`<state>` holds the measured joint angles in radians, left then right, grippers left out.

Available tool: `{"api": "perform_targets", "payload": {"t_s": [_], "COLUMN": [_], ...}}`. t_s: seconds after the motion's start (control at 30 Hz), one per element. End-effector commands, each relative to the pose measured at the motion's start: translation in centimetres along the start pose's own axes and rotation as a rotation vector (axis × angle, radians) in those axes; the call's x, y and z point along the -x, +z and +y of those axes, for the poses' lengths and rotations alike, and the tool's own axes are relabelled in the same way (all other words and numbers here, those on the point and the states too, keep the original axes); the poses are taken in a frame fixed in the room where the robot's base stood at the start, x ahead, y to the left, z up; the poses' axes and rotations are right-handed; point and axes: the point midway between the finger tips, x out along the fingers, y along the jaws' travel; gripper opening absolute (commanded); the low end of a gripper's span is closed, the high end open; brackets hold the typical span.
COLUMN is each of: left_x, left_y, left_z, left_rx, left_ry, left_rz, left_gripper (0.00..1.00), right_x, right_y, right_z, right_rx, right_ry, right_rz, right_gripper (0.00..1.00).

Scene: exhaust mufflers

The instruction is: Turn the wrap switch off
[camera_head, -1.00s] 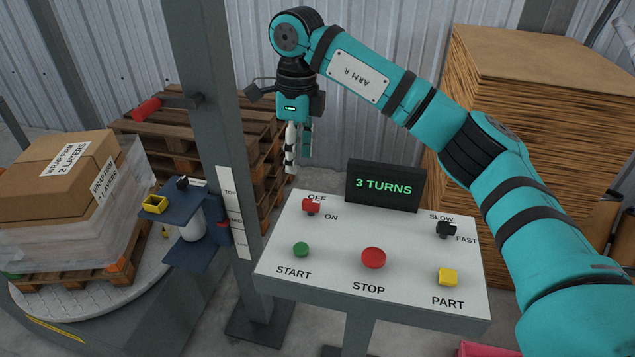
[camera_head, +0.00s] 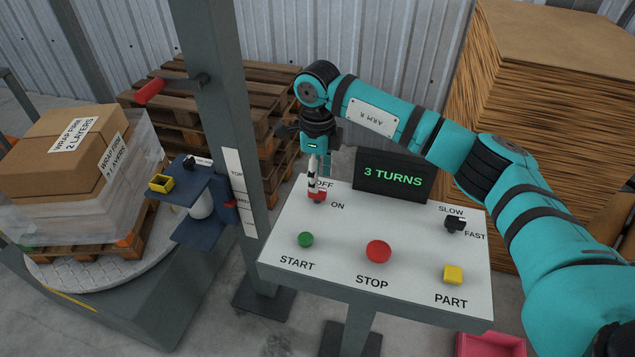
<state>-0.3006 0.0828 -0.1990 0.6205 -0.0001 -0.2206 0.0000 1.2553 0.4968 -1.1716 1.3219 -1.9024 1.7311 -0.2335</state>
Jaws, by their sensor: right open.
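The red wrap switch (camera_head: 321,197) stands at the back left of the white control panel (camera_head: 340,231), between the labels OFF and ON. Its setting is hard to tell because a finger partly covers it. My right gripper (camera_head: 317,184) points down right at the switch, with its fingers apart. One finger overlaps the switch's left side in the view; I cannot tell whether it touches. My left gripper is not in view.
A dark display (camera_head: 393,179) reading 3 TURNS stands behind the panel. Green START (camera_head: 305,240), red STOP (camera_head: 378,251) and yellow PART (camera_head: 453,274) buttons and a black SLOW/FAST switch (camera_head: 455,224) are nearby. A grey post (camera_head: 228,130) rises to the left.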

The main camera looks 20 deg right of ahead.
Motion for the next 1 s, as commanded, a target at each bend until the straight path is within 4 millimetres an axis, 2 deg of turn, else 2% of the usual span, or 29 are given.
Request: {"api": "perform_targets", "payload": {"t_s": [0.03,0.1,0.3,0.63,1.0], "left_x": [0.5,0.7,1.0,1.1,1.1], "left_y": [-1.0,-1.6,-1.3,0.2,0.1], "left_z": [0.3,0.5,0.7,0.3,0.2], "left_rx": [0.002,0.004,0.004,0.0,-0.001], "left_ry": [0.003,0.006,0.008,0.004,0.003], "left_rz": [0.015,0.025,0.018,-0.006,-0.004], "left_gripper": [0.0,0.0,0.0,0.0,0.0], "right_x": [-0.9,-2.0,-4.0,-4.4,-4.3], "right_y": [0.0,0.0,0.0,0.1,0.1], "right_z": [0.1,0.1,0.1,0.0,0.0], "right_rx": [0.0,0.0,0.001,0.001,0.0], "right_ry": [0.003,0.002,0.001,-0.001,-0.001], "right_rz": [0.002,0.001,0.0,-0.001,-0.001], "right_gripper": [0.44,0.44,0.44,0.44,0.0]}}
